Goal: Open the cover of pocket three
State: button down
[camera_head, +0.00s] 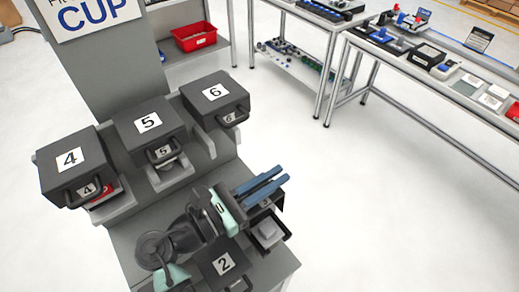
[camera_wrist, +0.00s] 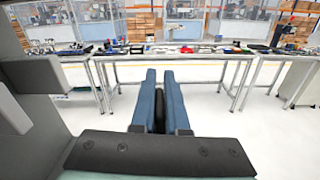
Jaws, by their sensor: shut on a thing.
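My gripper (camera_head: 268,184) is above pocket three at the front right of the grey stand, its blue fingers pointing right. In the wrist view the fingers (camera_wrist: 160,85) are close together, shut on a dark handle (camera_wrist: 159,112) between them. The black cover of pocket three (camera_head: 266,202) is partly hidden under the gripper and seems raised, though its exact tilt cannot be told. Below it the black-rimmed pocket three (camera_head: 286,234) shows open, with a light grey block (camera_head: 268,230) inside.
Black cover two (camera_head: 223,262) is beside it, below my wrist. Covers four (camera_head: 70,160), five (camera_head: 149,124) and six (camera_head: 215,93) stand on the higher row behind. A red bin (camera_head: 195,37) and workbenches (camera_head: 440,82) are farther back. The floor right of the stand is clear.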

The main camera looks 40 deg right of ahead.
jog(key=shift+w+d, duration=0.1)
jog(key=shift+w, duration=0.05)
jog(key=c, duration=0.9)
grip_release()
jog(key=shift+c, duration=0.2)
jog(key=a+b, duration=0.3)
jog(key=a, duration=1)
jog(key=shift+s+b, duration=0.3)
jog(key=shift+b, duration=0.1)
